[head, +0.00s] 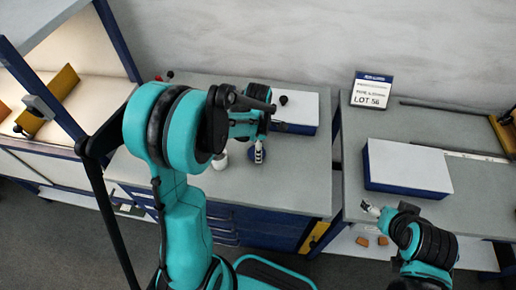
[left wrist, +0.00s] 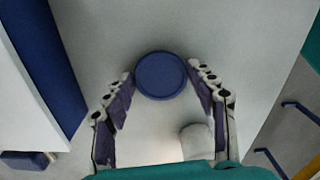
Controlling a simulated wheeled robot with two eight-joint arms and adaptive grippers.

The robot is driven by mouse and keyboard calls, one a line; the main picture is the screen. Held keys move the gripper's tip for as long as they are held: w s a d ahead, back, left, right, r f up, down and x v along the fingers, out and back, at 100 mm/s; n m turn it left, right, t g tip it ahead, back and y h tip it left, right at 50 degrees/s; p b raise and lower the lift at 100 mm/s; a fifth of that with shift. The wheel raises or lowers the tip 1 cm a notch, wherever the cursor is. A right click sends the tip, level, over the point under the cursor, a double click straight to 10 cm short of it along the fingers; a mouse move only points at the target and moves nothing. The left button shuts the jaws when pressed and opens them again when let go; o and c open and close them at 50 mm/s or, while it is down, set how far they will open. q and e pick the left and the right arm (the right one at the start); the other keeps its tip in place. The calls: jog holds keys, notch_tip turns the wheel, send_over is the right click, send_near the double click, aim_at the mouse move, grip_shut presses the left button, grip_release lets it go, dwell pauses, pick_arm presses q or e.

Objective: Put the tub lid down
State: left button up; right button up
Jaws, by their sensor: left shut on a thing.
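The tub lid is a round, dark blue disc. In the left wrist view the lid (left wrist: 161,75) sits between the fingertips of my left gripper (left wrist: 161,78), which is shut on its edges. In the head view the gripper (head: 259,152) is over the left bench, with blue parts of the lid (head: 252,156) showing around the fingers. I cannot tell whether the lid touches the bench top. A white cylinder, likely the tub (head: 221,160), stands just left of the gripper, partly hidden by my arm; it also shows in the left wrist view (left wrist: 196,140). My right gripper (head: 368,207) is beside the right bench, its jaws too small to judge.
A white-topped blue box (head: 304,112) stands behind the lid on the left bench (head: 300,180). Another such box (head: 408,167) is on the right bench (head: 480,190), with a LOT 56 sign (head: 371,91) behind. The left bench's front right area is clear.

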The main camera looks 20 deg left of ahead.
pick_arm(q)
jog(key=shift+f, duration=0.4)
jog(key=o, duration=0.7)
jog(key=shift+r, duration=0.1)
jog(key=shift+c, duration=0.2)
jog(key=shift+r, duration=0.25)
notch_tip(320, 180, up, 11)
jog(key=p, duration=0.4)
jog(key=s+d+r+m+t, duration=0.2)
jog(key=s+m, duration=0.4)
jog(key=m, duration=0.5)
jog(key=s+d+r+m+t, duration=0.3)
jog(key=s+m, duration=0.4)
jog(key=m, duration=0.5)
jog(key=shift+r+t, duration=0.85)
jog(key=shift+t, duration=0.35)
